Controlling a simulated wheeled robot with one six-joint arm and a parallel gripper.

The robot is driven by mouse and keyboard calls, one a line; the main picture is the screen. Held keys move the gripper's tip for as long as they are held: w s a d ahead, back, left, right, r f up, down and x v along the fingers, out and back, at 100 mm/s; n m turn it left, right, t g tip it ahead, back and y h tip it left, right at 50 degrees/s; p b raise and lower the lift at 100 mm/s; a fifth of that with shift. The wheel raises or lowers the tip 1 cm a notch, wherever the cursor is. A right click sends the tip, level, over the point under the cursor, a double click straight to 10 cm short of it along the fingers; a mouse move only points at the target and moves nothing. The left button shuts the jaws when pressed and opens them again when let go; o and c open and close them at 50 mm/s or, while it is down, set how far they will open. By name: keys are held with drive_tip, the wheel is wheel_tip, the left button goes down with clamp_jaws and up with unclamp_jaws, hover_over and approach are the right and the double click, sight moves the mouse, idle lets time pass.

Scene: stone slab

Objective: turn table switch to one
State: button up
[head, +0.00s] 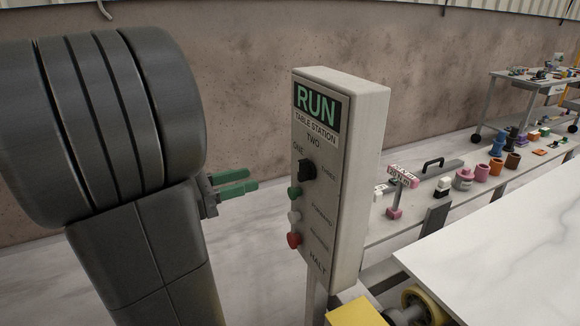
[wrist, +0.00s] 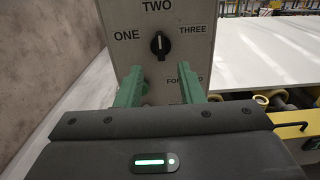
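The table switch is a black rotary knob (head: 306,170) on a grey control box (head: 362,130) labelled TABLE STATION. In the wrist view the knob (wrist: 160,44) stands between the labels ONE at left, TWO above and THREE at right; its white mark looks upright, toward TWO. My gripper (head: 236,182) has green fingers, spread apart, to the left of the box in the head view. In the wrist view my gripper (wrist: 167,84) is open and empty, its fingers below and to either side of the knob, not touching it.
Below the knob are a green button (head: 294,193), a white one (head: 294,216) and a red one (head: 294,240). A white stone slab (head: 510,240) lies to the right. A bench with several small parts stands behind. Free space lies between my gripper and the box.

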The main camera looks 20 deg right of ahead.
sight(299, 166)
drive_tip(key=d, duration=0.7)
drive_tip(key=w+d, duration=0.1)
drive_tip(key=d, duration=0.3)
drive_tip(key=shift+d, duration=0.15)
drive_tip(key=shift+c, duration=0.2)
clamp_jaws()
